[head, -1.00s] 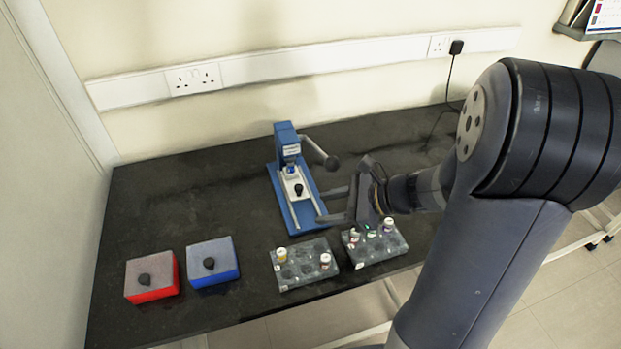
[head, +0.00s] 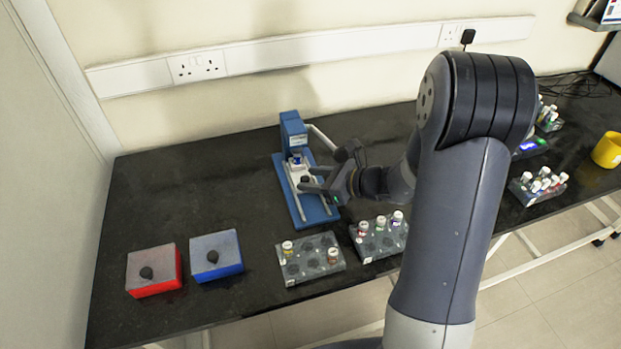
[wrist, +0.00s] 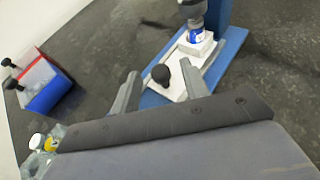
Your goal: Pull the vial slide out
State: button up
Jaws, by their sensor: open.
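The blue press (head: 293,132) stands on the dark bench, with a white vial slide (head: 296,173) on its base. The slide also shows in the wrist view (wrist: 176,84), with a black knob (wrist: 161,74) at its near end. A vial with a blue band (wrist: 195,34) sits in the slide's white block, under the press head. My gripper (head: 309,179) is open at the slide's near end. In the wrist view its two fingers (wrist: 160,84) are on either side of the knob, with gaps visible; I cannot tell whether they are level with it.
A red box (head: 153,271) and a blue box (head: 215,256) stand at the left. Two grey vial racks (head: 310,258) (head: 379,238) stand in front of the press. Its lever (head: 322,137) rises behind my gripper.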

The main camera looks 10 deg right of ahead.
jog(key=shift+w+a+f, duration=0.25)
jog(key=shift+w+a, duration=0.05)
jog(key=shift+a, duration=0.15)
grip_shut()
dwell(0.4)
